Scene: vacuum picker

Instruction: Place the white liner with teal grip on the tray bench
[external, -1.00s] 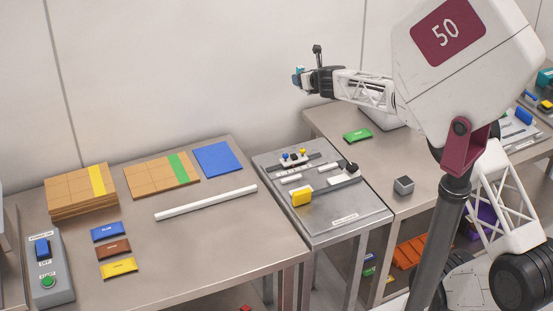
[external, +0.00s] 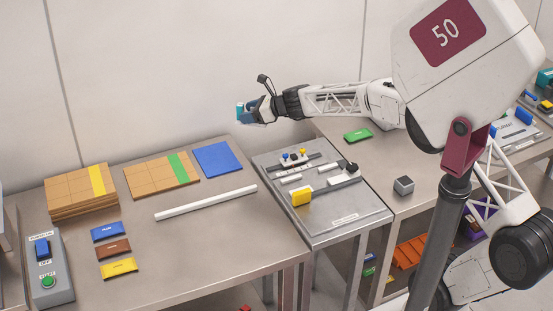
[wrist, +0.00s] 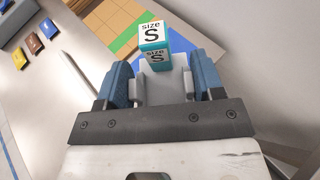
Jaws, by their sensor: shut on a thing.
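My gripper (external: 246,112) is shut on a white and teal block marked "size S", the white liner with teal grip (wrist: 153,42). In the wrist view, it shows between and beyond the blue fingers. In the external view, only a small teal part (external: 240,107) shows at the fingertips. The gripper is in the air above the back right of the left bench (external: 230,232), near the blue sheet (external: 218,158). I cannot tell from any readable label which bench is the tray bench.
Flat tan stacks with a yellow stripe (external: 72,192) and a green stripe (external: 150,178) lie on the left bench, with a white bar (external: 206,202), coloured packets and a control box (external: 48,270). A metal fixture table (external: 345,215) stands to the right. The left bench's front right is clear.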

